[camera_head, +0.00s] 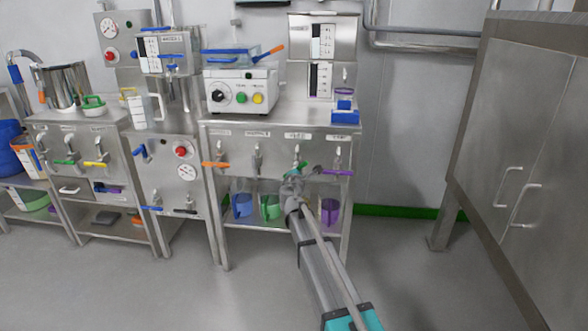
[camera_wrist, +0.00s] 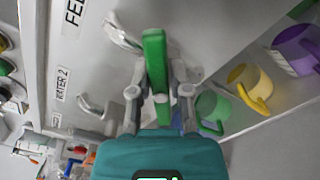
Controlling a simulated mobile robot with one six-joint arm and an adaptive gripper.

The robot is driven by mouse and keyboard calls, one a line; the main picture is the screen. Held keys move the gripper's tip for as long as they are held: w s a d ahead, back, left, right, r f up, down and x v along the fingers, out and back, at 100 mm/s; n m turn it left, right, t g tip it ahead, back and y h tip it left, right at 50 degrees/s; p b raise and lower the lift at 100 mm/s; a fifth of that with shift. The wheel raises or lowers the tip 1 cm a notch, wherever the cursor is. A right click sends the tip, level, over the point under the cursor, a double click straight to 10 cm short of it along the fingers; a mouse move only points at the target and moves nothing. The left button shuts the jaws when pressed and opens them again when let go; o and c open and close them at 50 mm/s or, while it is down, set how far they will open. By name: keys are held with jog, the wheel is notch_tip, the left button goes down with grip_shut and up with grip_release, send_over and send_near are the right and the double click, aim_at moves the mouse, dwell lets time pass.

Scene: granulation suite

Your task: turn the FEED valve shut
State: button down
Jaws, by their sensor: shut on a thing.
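The FEED valve's green lever (camera_wrist: 154,50) stands between my two fingers (camera_wrist: 159,92) in the wrist view, and my gripper is shut on it. The lever's far end reaches beyond the fingertips. A metal spout (camera_wrist: 122,35) shows beside it, near the partly cut-off FEED label (camera_wrist: 72,14). In the head view my gripper (camera_head: 291,187) is at the bench front, below the FEED label (camera_head: 297,136). There only a small green part of the lever (camera_head: 300,166) shows; my gripper hides the rest, so its exact angle is unclear.
The WATER 2 tap (camera_head: 257,160) is to the left and a purple-handled tap (camera_head: 338,172) close on the right. Coloured jugs, including a purple one (camera_head: 330,211), stand on the shelf below. A steel cabinet (camera_head: 520,150) is at right; the floor between is clear.

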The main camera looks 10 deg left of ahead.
jog(key=m, duration=0.4)
jog(key=shift+s+f, duration=0.1)
jog(key=shift+f, duration=0.2)
jog(key=shift+a+f+m+b, duration=0.1)
jog(key=shift+m+b, duration=0.2)
jog(key=shift+m, duration=1.4)
jog(key=c, duration=0.7)
grip_release()
jog(key=shift+o, duration=0.6)
jog(key=s, duration=1.1)
jog(key=shift+s+a, duration=0.15)
jog(key=shift+s, duration=0.25)
